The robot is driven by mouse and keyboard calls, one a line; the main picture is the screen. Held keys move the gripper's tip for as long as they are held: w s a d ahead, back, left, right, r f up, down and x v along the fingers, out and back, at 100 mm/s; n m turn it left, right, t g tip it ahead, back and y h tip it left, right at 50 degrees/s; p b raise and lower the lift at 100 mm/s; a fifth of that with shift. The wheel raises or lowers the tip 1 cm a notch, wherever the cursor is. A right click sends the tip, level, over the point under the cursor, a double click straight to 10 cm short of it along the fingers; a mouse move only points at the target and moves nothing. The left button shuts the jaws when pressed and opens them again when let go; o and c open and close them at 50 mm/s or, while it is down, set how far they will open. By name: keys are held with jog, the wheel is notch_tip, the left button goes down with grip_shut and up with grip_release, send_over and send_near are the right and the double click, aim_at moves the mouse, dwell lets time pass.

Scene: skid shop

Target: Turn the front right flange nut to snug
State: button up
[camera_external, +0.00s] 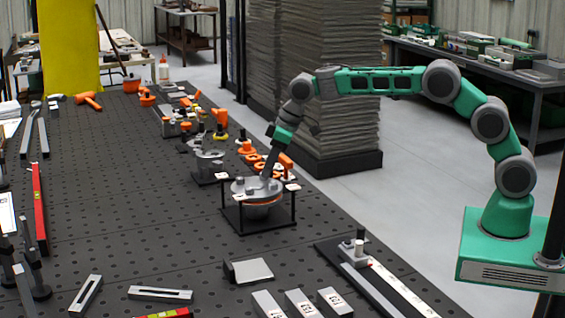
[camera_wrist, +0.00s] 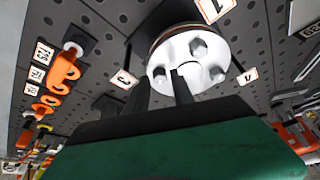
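The round grey metal flange (camera_external: 257,188) sits on a dark square stand on the perforated table, an orange ring under it. In the wrist view the flange (camera_wrist: 190,60) shows several nuts, one at its upper side (camera_wrist: 198,48), one at left (camera_wrist: 160,75) and one at right (camera_wrist: 217,74). My gripper (camera_external: 268,174) reaches down over the flange. In the wrist view its two dark fingers (camera_wrist: 161,80) stand apart in front of the flange face, with no nut clearly held between them. The near edge of the flange is hidden behind the gripper, and contact cannot be told.
Numbered tags 1 (camera_wrist: 213,8), 2 (camera_wrist: 125,78) and 4 (camera_wrist: 248,75) surround the flange. Orange parts (camera_external: 251,152) stand behind it. A grey block (camera_external: 248,271) and a rail with an upright post (camera_external: 358,248) lie in front. The table left of the stand is mostly clear.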

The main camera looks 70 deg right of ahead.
jog(key=shift+w+f, duration=0.2)
jog(key=shift+f, duration=0.35)
jog(key=shift+c, duration=0.6)
grip_shut()
